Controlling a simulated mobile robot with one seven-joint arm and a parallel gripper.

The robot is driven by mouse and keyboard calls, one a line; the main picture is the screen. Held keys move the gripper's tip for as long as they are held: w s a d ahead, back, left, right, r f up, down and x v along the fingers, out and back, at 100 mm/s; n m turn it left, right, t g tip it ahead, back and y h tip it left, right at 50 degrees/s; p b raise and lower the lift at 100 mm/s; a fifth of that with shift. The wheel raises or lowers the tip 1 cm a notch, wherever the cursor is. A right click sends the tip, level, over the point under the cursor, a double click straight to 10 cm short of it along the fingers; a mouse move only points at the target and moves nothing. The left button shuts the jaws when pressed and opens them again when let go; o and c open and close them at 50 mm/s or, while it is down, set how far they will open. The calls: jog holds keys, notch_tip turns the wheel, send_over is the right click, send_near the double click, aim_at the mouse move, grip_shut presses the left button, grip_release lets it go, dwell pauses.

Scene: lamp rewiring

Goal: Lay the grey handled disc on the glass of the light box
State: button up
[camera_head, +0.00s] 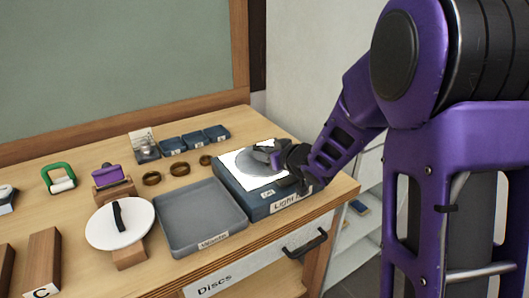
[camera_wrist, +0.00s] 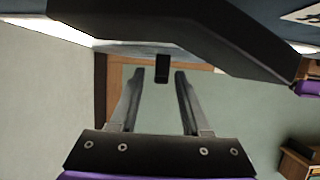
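The grey disc (camera_head: 246,166) appears to lie flat on the white lit glass (camera_head: 274,182) of the light box (camera_head: 243,198), at the right end of the table. My gripper (camera_head: 273,154) reaches in low from the right, over the disc. In the wrist view a dark upright handle (camera_wrist: 162,68) stands between my two fingertips (camera_wrist: 160,75), with a visible gap on each side. My gripper is open around it. The handle's foot and part of the disc are hidden from the head view by my gripper.
A grey waste tray (camera_head: 197,237) adjoins the light box on the left. A white disc (camera_head: 100,230) with a black handle rests on a wooden stand. Brass rings (camera_head: 179,169) and small blue boxes (camera_head: 194,138) stand behind. The wall is close at right.

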jog(key=shift+r, duration=0.25)
jog(key=p+v, duration=0.2)
jog(key=v, duration=0.8)
jog(key=shift+s+d+r, duration=0.15)
jog(key=shift+s, duration=0.05)
jog(key=shift+s+d+r+p, duration=0.15)
jog(key=shift+s+d+p, duration=0.2)
jog(key=shift+s, duration=0.2)
